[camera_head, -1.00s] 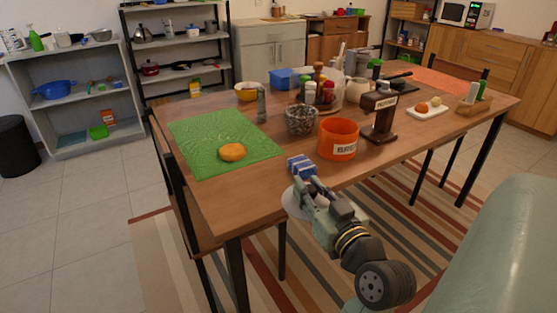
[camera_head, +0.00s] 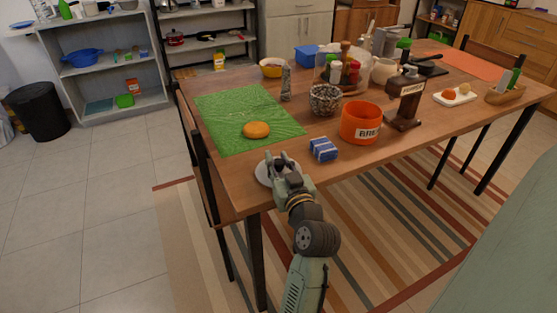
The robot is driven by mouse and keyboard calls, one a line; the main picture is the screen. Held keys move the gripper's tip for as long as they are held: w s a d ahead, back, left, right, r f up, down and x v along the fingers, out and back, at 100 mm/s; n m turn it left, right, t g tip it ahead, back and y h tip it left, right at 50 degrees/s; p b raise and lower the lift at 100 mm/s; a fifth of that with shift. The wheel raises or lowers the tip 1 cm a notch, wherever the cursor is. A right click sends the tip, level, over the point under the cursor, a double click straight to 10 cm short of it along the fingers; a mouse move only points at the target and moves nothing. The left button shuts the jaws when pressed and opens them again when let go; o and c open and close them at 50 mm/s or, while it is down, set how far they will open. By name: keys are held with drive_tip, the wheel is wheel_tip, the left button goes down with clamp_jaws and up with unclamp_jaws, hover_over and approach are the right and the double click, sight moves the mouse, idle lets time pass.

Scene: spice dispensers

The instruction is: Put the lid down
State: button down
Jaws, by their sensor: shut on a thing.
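The pale round lid (camera_head: 263,174) is at the table's front left, between the green mat and the front edge. My gripper (camera_head: 281,160) is shut on the lid's top, and its fingers hide part of it. The lid looks roughly level. I cannot tell whether it touches the tabletop or hangs just above it. The orange container (camera_head: 361,122) with a label stands open to the right of my gripper. A blue and white block (camera_head: 323,149) lies between them.
A green mat (camera_head: 225,105) with an orange-yellow round item (camera_head: 256,130) lies behind the lid. A speckled bowl (camera_head: 325,98) and a dark wooden dispenser (camera_head: 406,101) stand farther back. Bare table (camera_head: 222,177) lies left of the lid. A chair (camera_head: 196,160) stands at the left side.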

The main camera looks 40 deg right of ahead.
drive_tip(key=shift+f, duration=0.2)
drive_tip(key=c, duration=1.3)
unclamp_jaws()
drive_tip(key=shift+c, duration=0.2)
drive_tip(key=shift+r, duration=0.15)
